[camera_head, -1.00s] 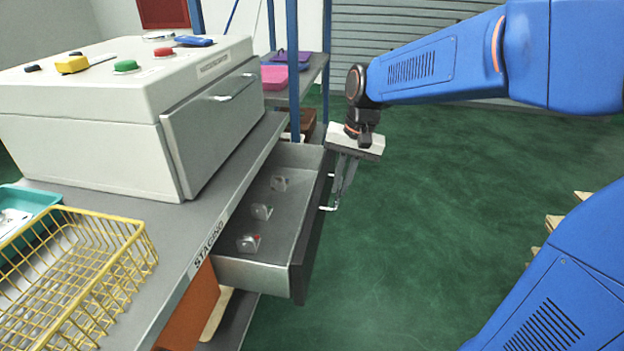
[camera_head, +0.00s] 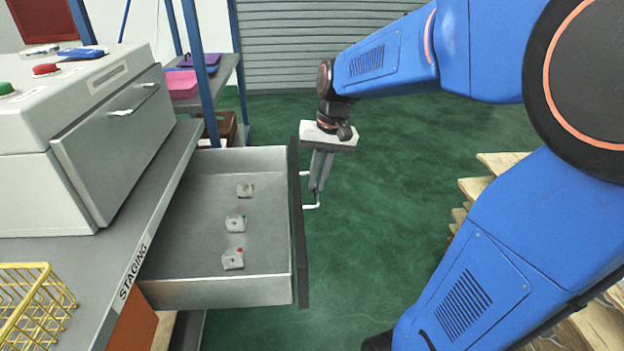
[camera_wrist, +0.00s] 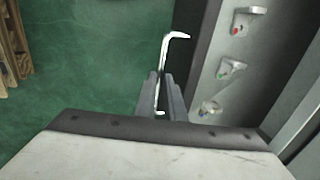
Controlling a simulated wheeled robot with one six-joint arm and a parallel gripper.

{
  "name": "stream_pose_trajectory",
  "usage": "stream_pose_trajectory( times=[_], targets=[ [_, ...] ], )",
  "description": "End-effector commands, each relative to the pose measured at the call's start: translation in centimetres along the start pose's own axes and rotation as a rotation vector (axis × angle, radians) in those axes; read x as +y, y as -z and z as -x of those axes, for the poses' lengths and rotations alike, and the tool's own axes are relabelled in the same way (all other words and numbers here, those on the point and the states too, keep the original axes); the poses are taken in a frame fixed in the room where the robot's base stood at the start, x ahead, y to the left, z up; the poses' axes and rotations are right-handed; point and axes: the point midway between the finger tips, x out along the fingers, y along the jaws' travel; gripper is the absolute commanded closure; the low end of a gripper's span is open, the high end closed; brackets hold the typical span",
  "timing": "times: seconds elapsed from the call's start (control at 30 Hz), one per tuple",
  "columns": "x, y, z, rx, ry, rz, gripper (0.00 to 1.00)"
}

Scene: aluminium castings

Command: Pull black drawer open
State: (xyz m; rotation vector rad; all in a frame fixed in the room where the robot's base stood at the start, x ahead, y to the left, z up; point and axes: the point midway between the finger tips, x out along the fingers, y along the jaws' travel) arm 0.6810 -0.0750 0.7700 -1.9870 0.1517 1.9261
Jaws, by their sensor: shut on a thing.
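The drawer (camera_head: 190,205) under the staging bench stands well out from it, with a black front panel (camera_head: 300,235) and grey inside walls. Its pale bar handle (camera_head: 311,206) is on the outer side of the black front. My gripper (camera_head: 317,188) is beside the front, pointing down, with its fingers shut on the handle. In the wrist view the two fingers (camera_wrist: 161,98) close around one end of the handle (camera_wrist: 174,38), and the other end sticks out beyond them. Several small castings lie in a row in the drawer, among them one with a red mark (camera_head: 233,259).
The grey bench top (camera_head: 160,205) carries a pale machine (camera_head: 30,195) and a yellow wire basket (camera_head: 35,300). A blue-post shelf (camera_head: 215,75) stands behind. Wooden pallets (camera_head: 480,190) are at the right. Green floor (camera_head: 400,150) beyond the drawer is clear.

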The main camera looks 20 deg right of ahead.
Motion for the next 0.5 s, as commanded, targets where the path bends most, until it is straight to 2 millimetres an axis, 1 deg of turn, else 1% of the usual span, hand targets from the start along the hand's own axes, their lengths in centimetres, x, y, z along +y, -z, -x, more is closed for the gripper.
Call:
stream_pose_trajectory(
  times=[0.27,0.3,0.5],
  targets=[
    [-0.04,0.09,0.1,0.003,0.001,0.0,1.0],
    [-0.04,0.09,0.1,0.003,0.001,0.0,0.83],
    [-0.04,0.06,0.06,0.002,0.0,0.0,0.83]
  ],
)
